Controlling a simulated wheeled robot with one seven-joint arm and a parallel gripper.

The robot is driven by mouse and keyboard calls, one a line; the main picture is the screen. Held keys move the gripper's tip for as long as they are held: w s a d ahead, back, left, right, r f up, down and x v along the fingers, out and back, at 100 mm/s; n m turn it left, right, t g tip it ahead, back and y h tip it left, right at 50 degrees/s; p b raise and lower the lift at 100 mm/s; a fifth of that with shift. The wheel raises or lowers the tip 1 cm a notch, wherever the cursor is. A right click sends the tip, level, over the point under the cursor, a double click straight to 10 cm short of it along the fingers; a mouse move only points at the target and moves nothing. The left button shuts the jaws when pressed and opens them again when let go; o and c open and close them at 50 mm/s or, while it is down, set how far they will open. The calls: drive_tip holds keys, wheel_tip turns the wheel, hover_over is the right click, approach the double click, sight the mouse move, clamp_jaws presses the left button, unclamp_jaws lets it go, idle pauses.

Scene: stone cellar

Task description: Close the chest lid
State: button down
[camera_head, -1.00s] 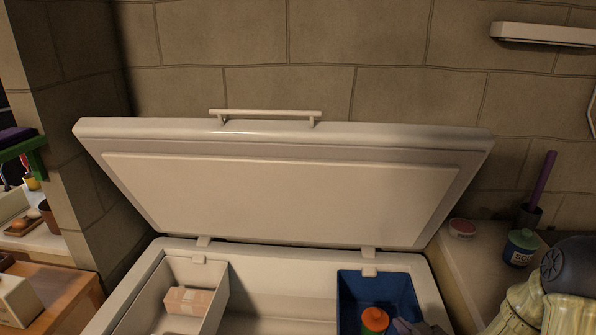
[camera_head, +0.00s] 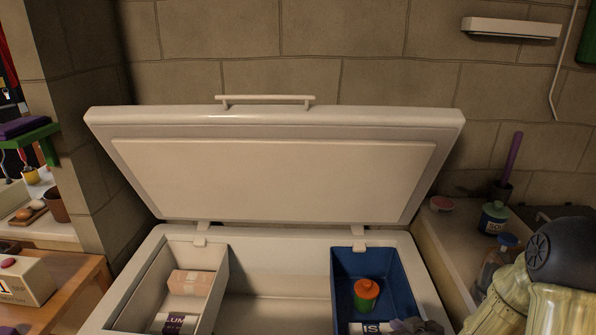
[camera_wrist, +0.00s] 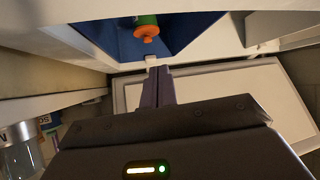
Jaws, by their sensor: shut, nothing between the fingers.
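The white chest (camera_head: 285,247) stands against the stone wall with its lid (camera_head: 270,180) raised and tilted back, inner panel facing me. A pale bar handle (camera_head: 265,99) runs along the lid's upper edge. The lid also shows in the wrist view (camera_wrist: 262,98), at the right. My gripper (camera_head: 412,325) is low at the right of the head view, by the chest's right side and the blue bin. In the wrist view its dark fingers (camera_wrist: 159,84) are together and empty, near the blue bin and a hinge. It appears apart from the lid handle.
Inside the chest are a white bin (camera_head: 222,290) with packages and a blue bin (camera_head: 405,290) with an orange-topped green container (camera_head: 366,293). A counter (camera_head: 436,232) with jars is at the right. A wooden table (camera_head: 75,287) with a box is at the left.

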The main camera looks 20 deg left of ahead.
drive_tip(key=shift+s+d+f+g+h+b, duration=0.3)
drive_tip(key=shift+s+d+h+b, duration=0.1)
drive_tip(key=shift+d, duration=0.15)
drive_tip(key=s+d+m+g+h+b, duration=0.2)
drive_tip(key=s+d+m+g+b, duration=0.1)
drive_tip(key=s, duration=0.5)
drive_tip(key=s+d+m+g+h+b, duration=0.2)
drive_tip(key=s+d+m+g+b, duration=0.1)
drive_tip(key=s, duration=0.5)
drive_tip(key=shift+s+d+m+g+h+b, duration=0.15)
drive_tip(key=shift+d+m+g+h+b, duration=0.2)
drive_tip(key=shift+d+b, duration=0.45)
